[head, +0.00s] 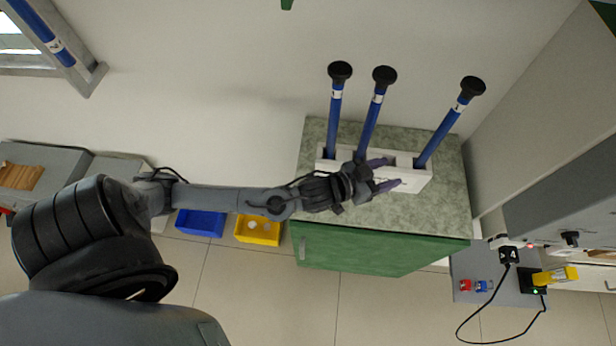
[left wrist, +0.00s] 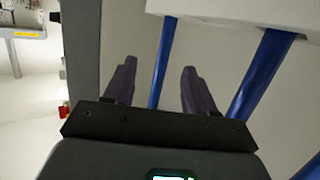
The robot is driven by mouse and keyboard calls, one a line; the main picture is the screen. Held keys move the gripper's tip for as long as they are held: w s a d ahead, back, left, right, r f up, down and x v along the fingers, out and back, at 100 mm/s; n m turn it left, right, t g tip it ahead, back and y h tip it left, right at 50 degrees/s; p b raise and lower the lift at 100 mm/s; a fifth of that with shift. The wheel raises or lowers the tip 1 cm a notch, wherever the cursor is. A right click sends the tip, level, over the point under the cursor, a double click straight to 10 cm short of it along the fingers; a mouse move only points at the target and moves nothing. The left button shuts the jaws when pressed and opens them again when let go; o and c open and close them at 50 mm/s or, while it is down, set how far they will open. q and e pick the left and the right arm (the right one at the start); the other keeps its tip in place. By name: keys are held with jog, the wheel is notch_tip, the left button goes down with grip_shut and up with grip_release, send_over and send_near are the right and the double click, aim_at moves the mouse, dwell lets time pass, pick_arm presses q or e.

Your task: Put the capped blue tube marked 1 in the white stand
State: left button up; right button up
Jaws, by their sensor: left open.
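Several capped blue tubes are in the head view, and I cannot read their labels with certainty. The left tube (head: 336,108), middle tube (head: 370,122) and right tube (head: 440,134) stand in the white stand (head: 415,178), black caps up; the right one leans. Another blue tube (head: 42,28) with a white band is at the far upper left. My left gripper (head: 392,173) is open at the stand's middle and hides part of it. In the left wrist view, a blue tube (left wrist: 163,60) shows between the open fingers (left wrist: 158,66); whether it touches them is unclear.
The stand sits on a speckled green-topped cabinet (head: 440,205). Blue (head: 200,222) and yellow (head: 258,231) bins are left of the cabinet. A grey panel (head: 495,288) with a black cable is at lower right. The wall lies close behind.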

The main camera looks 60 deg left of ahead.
pick_arm(q)
jog(key=s+f+g+y, duration=0.1)
jog(key=s+f+g, duration=0.2)
jog(key=s, duration=0.5)
jog(key=s+a+f+g+y, duration=0.1)
jog(key=s+f+g, duration=0.1)
jog(key=s+g, duration=0.2)
jog(key=s+f+g, duration=0.3)
jog(key=s+g, duration=0.1)
jog(key=s, duration=0.7)
jog(key=shift+s+a+f+y, duration=0.15)
jog(key=shift+s+f+y, duration=0.2)
jog(key=shift+y, duration=0.05)
